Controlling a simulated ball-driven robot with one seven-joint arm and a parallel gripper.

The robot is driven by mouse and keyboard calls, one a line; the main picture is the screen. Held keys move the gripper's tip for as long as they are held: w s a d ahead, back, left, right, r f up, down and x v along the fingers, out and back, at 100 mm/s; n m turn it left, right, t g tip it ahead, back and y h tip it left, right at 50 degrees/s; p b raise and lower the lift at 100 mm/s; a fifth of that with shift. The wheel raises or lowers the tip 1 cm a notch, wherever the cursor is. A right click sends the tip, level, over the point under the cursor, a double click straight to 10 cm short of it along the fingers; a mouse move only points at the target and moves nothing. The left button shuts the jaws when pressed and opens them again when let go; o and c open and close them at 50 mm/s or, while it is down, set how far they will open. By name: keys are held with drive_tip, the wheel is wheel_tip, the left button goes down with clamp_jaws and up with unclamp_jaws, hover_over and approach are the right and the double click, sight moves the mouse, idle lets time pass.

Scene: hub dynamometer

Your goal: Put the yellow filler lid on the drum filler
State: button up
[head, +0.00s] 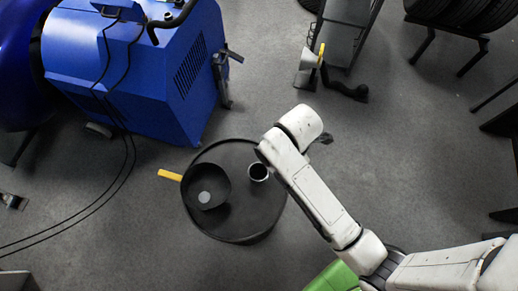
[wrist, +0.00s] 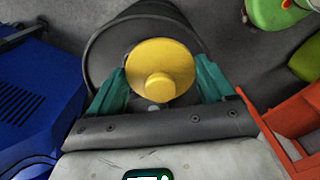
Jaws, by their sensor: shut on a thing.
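In the wrist view my gripper (wrist: 160,78) is shut on the round yellow filler lid (wrist: 175,62), with one teal finger on each side and the lid's knob toward the camera. The dark drum (wrist: 100,50) lies behind the lid, which hides much of its top. I cannot tell the gap between them. In the head view the drum (head: 235,222) stands on the floor. A short dark open neck with a pale rim, likely the drum filler (head: 258,172), rises from its top. My gripper and the lid are hidden behind my arm there.
A dark bowl (head: 216,177) with a grey centre sits on the drum, left of the neck. A yellow bar (head: 169,175) sticks out at the drum's left. A blue machine (head: 150,75) stands upper left. An orange frame (wrist: 285,110) is at right in the wrist view.

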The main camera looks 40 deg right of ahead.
drive_tip(key=s+d+n, duration=0.1)
drive_tip(key=s+n, duration=0.4)
drive_tip(key=n, duration=0.1)
drive_tip(key=shift+n, duration=0.3)
drive_tip(key=w+a+f, duration=0.1)
drive_tip(key=w, duration=0.1)
drive_tip(key=w+a+f, duration=0.1)
drive_tip(key=w, duration=0.2)
drive_tip(key=w+a+f, duration=0.1)
drive_tip(key=w, duration=0.2)
drive_tip(key=shift+a+f, duration=0.1)
drive_tip(key=shift+f, duration=0.05)
drive_tip(key=shift+w+a+f+b, duration=0.1)
drive_tip(key=shift+w+a+f, duration=0.25)
drive_tip(key=shift+w+f, duration=0.8)
drive_tip(key=shift+w+a+f+b, duration=0.15)
drive_tip(key=shift+w+a+f, duration=0.25)
drive_tip(key=shift+f, duration=1.5)
drive_tip(key=shift+w+a+f+b, duration=0.1)
drive_tip(key=shift+w+a+f, duration=0.45)
drive_tip(key=shift+f, duration=1)
drive_tip(key=shift+w+d, duration=0.15)
drive_tip(key=shift+d, duration=0.05)
drive_tip(key=shift+f, duration=0.35)
drive_tip(key=shift+f, duration=0.25)
